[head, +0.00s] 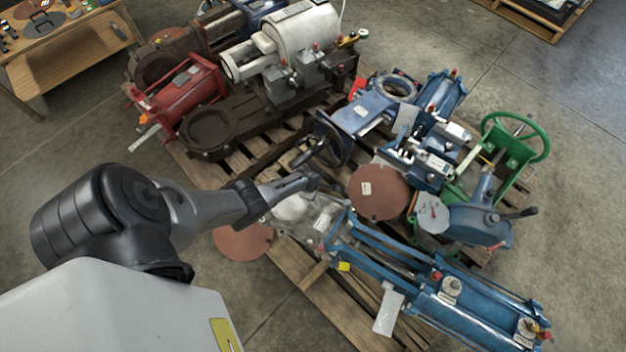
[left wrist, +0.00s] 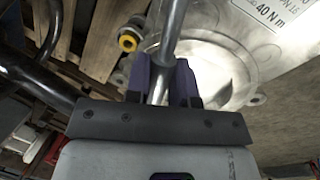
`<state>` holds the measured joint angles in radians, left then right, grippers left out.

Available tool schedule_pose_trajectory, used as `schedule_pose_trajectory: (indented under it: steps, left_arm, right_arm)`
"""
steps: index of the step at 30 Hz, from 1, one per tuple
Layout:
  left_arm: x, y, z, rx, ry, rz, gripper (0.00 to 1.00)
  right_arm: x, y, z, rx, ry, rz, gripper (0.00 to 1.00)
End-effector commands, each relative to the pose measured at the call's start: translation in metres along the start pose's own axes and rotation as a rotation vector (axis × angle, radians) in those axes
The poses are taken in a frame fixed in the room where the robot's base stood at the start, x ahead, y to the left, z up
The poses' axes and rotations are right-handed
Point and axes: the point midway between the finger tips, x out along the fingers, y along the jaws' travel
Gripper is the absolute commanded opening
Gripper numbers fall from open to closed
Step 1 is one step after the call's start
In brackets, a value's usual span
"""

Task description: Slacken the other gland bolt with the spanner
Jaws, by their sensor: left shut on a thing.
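In the left wrist view my left gripper's dark purple fingers (left wrist: 160,82) are shut on a smooth silver shank, which I take to be the spanner (left wrist: 172,32). The shank runs up out of the picture, so its working end is hidden. Behind the fingers is the round pale flange (left wrist: 215,75), with bolt lugs on its rim. I cannot make out the gland bolts. My right gripper is not in view.
A metal plate (left wrist: 280,25) reads "40 N m". Blue cylinders (head: 470,310) fill the near right; bare floor (head: 575,220) is beyond.

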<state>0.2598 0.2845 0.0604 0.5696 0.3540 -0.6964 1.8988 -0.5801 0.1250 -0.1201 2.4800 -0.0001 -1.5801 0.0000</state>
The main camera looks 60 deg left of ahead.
Motion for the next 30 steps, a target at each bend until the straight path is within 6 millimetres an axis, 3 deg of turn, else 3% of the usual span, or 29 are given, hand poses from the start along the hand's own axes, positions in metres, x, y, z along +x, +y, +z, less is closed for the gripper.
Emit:
schedule_pose_trajectory:
  steps: [30]
  left_arm:
    - [-0.004, -0.013, 0.002, -0.092, 0.016, 0.001, 0.00]
  right_arm:
    - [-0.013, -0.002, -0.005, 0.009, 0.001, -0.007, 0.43]
